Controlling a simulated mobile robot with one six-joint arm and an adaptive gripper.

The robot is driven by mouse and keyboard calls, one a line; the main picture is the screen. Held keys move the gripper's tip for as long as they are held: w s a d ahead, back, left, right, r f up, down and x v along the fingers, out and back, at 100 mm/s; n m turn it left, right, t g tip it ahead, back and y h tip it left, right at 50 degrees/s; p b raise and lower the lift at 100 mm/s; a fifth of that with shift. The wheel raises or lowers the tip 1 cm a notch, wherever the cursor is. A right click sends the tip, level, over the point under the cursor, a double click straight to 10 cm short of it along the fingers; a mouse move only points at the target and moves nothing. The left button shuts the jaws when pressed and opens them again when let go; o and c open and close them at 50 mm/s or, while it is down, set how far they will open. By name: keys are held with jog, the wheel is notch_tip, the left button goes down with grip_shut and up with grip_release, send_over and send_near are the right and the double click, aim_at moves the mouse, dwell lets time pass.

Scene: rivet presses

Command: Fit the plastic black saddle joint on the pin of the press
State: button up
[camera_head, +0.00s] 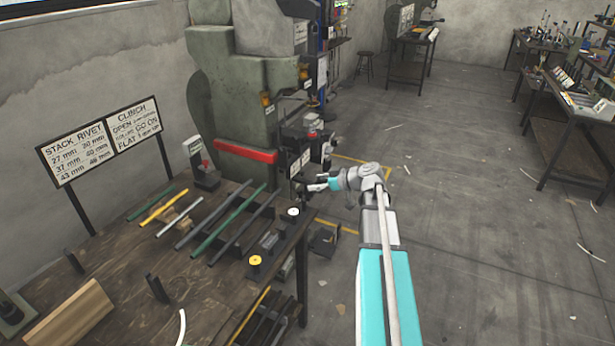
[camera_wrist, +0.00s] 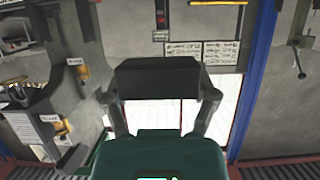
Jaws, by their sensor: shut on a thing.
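My gripper (camera_head: 322,185) reaches in front of the grey-green press (camera_head: 240,100), beside its lower tooling. In the wrist view its two fingers (camera_wrist: 160,100) are shut on a wide black piece, which I take to be the saddle joint (camera_wrist: 158,78). The piece spans the gap between the fingertips. In the head view the held piece is too small and dark to make out clearly. The press's tooling (camera_wrist: 40,122) shows at the left of the wrist view, apart from the held piece. I cannot make out the pin for certain in either view.
A wooden bench (camera_head: 130,265) at the left carries several coloured rods, a small black-based device (camera_head: 203,170), and spools (camera_head: 255,261). A red bar (camera_head: 245,151) crosses the press front. A dark box (camera_head: 324,240) is on the floor below my arm. Open floor lies right.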

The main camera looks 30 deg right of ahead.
jog(key=s, duration=0.1)
jog(key=s+r+p, duration=0.1)
jog(key=s, duration=0.1)
jog(key=s+r, duration=0.1)
jog(key=shift+s+d, duration=0.3)
jog(key=shift+d, duration=0.1)
dwell(0.5)
